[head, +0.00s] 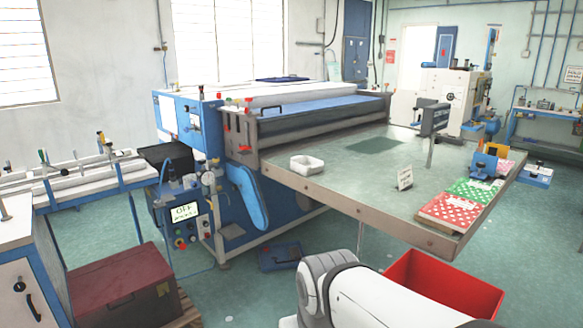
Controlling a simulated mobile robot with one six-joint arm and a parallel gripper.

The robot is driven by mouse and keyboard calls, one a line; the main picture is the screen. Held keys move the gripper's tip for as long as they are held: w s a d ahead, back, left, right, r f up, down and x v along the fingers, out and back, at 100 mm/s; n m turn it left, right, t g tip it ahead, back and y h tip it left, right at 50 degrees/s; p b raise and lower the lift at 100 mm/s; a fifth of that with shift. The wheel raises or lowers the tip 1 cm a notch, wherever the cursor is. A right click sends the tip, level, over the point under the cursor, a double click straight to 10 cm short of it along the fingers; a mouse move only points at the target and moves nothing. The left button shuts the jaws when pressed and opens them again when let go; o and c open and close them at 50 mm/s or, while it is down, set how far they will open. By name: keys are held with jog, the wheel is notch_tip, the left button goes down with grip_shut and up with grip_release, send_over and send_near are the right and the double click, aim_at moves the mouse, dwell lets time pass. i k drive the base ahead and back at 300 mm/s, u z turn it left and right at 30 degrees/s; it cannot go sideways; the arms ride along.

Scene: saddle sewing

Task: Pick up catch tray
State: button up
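A small white open tray (307,163) sits upright on the near left part of the machine's grey table (345,190), close to its front edge. It looks empty. It is the thing that looks most like a catch tray, though no label shows on it. Part of my white arm shows at the bottom, below the table's front edge and apart from the tray. My gripper is out of the picture, so whether it is open or shut does not show.
A red bin (440,285) stands on the floor before the table. The table around the white tray is clear.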

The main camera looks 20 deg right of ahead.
aim_at(307, 165)
jog(key=z, duration=0.5)
jog(key=k, duration=0.45)
jog(key=u, duration=0.4)
jog(key=i, duration=0.7)
jog(key=u, duration=0.5)
jog(key=i, duration=1.6)
jog(key=z, duration=0.25)
jog(key=i, duration=1.45)
jog(key=z, duration=1.4)
jog(key=i, duration=0.8)
jog(key=z, duration=0.25)
jog(key=k, duration=0.95)
jog(key=z, duration=0.15)
